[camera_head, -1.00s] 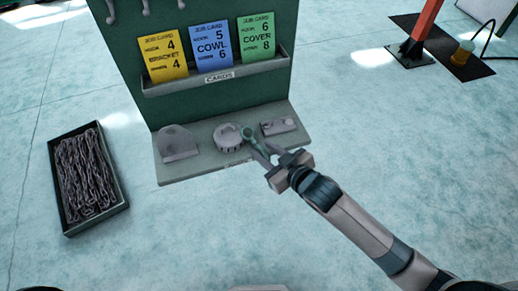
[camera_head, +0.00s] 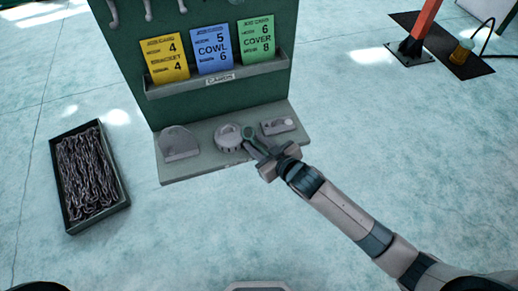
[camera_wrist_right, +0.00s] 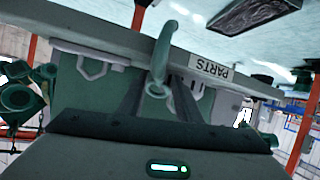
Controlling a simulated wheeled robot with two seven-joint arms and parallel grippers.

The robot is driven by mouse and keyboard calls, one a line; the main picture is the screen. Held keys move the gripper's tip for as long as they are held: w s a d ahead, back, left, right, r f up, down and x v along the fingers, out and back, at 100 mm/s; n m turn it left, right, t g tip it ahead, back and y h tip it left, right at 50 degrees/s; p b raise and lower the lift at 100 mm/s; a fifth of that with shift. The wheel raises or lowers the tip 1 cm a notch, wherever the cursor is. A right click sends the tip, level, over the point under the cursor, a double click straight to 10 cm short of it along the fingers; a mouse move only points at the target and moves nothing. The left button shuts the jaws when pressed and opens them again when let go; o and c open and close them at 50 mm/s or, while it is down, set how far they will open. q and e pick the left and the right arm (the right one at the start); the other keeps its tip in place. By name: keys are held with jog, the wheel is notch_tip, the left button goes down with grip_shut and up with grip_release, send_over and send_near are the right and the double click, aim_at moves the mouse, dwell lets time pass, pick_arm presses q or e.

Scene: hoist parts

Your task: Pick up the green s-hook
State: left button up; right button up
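The green s-hook (camera_head: 249,133) is at the front of the green stand's grey shelf (camera_head: 205,169), between a round ribbed part and a small flat part. It also shows in the right wrist view (camera_wrist_right: 161,52), upright between the fingers, with its lower loop deep between them. My right gripper (camera_head: 262,151) reaches in from the lower right and appears shut on the s-hook. Whether the hook touches the shelf cannot be told. The fingers hide part of it in the head view. My left gripper is not in view.
A grey round part (camera_head: 228,138), a plate with a rounded top (camera_head: 179,142) and a small flat part (camera_head: 279,126) sit on the shelf. Job cards (camera_head: 211,50) stand in a holder above. A bin of chains (camera_head: 122,205) is at left. The floor in front is clear.

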grip_shut()
jog(key=shift+r+b, duration=0.15)
jog(key=shift+b, duration=0.25)
jog(key=shift+s+d+r, duration=0.1)
jog(key=shift+s+d, duration=0.05)
jog(key=shift+s, duration=0.1)
jog(key=s+d+b, duration=0.4)
jog(key=s+d, duration=0.6)
jog(key=s, duration=0.4)
jog(key=shift+s, duration=0.15)
jog(key=shift+r, duration=0.1)
